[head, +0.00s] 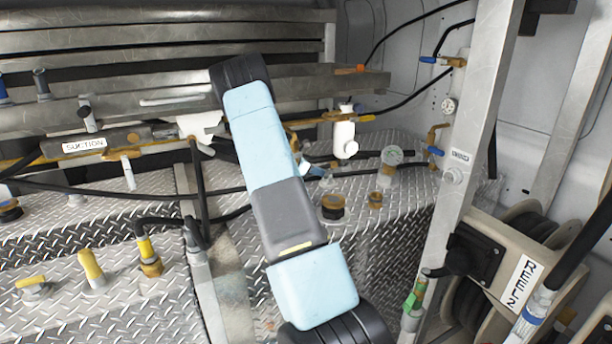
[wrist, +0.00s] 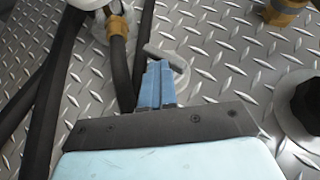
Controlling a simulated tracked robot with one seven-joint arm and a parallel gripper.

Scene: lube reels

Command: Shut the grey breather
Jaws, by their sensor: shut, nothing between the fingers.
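A grey lever-like handle (wrist: 163,55) on a round pale base, which seems to be the grey breather, shows in the wrist view just beyond my fingertips. Its near part is partly hidden by my fingers. I cannot tell whether they touch it. My gripper (wrist: 159,68) has its two blue fingers shut together with nothing between them, over the diamond plate.
Dark hoses (wrist: 62,85) run left of my fingers, with a brass fitting (wrist: 117,26) beside them. A black cap (wrist: 303,100) stands on the right. In the head view, yellow-handled fittings (head: 91,266) stand at lower left and a metal post (head: 462,165) at right.

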